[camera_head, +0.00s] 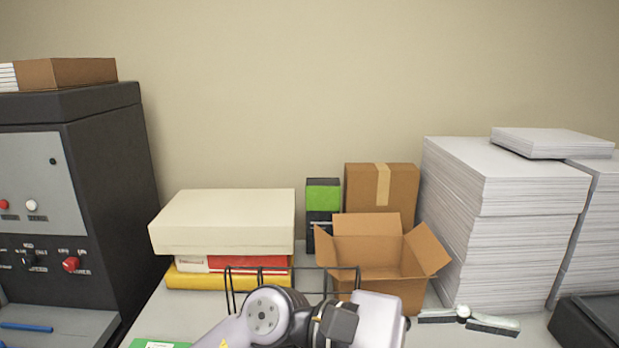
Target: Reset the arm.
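Part of my arm, grey and black, shows at the bottom middle of the head view, in front of an open cardboard box (352,252) and a black wire rack (245,271). The arm crosses the lower edge of the picture, and no fingertips can be made out. I cannot tell whether either gripper holds anything.
A dark machine (112,170) with knobs stands at the left. A closed carton (400,185) stands behind the open box. A black tray (590,322) is at the lower right.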

